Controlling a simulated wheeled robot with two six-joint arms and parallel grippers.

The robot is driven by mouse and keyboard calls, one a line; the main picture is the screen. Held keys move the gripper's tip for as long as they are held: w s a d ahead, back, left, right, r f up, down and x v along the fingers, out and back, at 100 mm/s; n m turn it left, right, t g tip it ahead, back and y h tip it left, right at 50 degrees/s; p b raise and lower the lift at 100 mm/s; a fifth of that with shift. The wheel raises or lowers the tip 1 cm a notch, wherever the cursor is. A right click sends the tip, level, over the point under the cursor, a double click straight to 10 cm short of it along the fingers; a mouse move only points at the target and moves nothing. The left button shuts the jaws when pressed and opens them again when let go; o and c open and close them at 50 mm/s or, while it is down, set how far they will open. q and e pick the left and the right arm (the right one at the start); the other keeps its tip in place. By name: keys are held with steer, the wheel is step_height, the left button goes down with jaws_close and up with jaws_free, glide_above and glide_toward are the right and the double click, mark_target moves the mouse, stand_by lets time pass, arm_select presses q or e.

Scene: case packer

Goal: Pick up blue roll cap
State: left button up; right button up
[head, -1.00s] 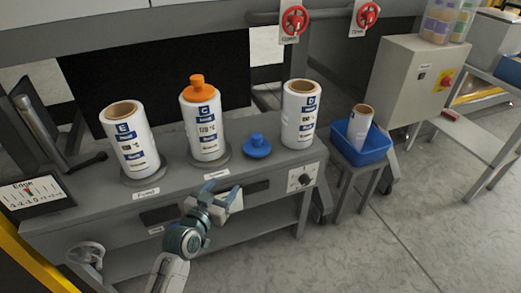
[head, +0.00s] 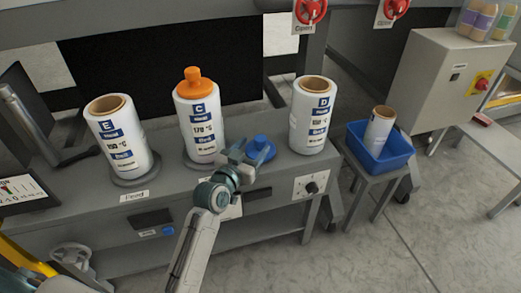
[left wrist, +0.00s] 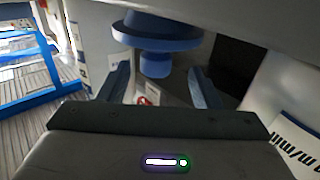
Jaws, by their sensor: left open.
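The blue roll cap (head: 261,147) sits on the grey machine top between roll C (head: 201,125) and roll D (head: 312,115). My left gripper (head: 247,152) is open and close to the cap, at its near left side in the head view, partly covering it. In the left wrist view the cap (left wrist: 157,28) shows upside down as a wide disc with a narrower knob. The knob lies between the lines of the two open fingers (left wrist: 158,76), near their tips. I cannot tell whether the fingers touch it. My right gripper is not in view.
Roll C wears an orange cap (head: 193,82). Roll E (head: 121,140) stands at the left. A blue bin (head: 392,160) holding a smaller roll (head: 380,126) is on a stool at the right.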

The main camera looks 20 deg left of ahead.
mark_target(257, 143)
arm_select(q)
steer(key=w, duration=0.2)
steer(key=w+d, duration=0.1)
steer(key=w, duration=0.1)
steer(key=shift+w+d, duration=0.1)
steer(key=shift+d, duration=0.05)
steer(key=c, duration=1.1)
steer(key=shift+r, duration=0.1)
steer(key=shift+r, duration=0.15)
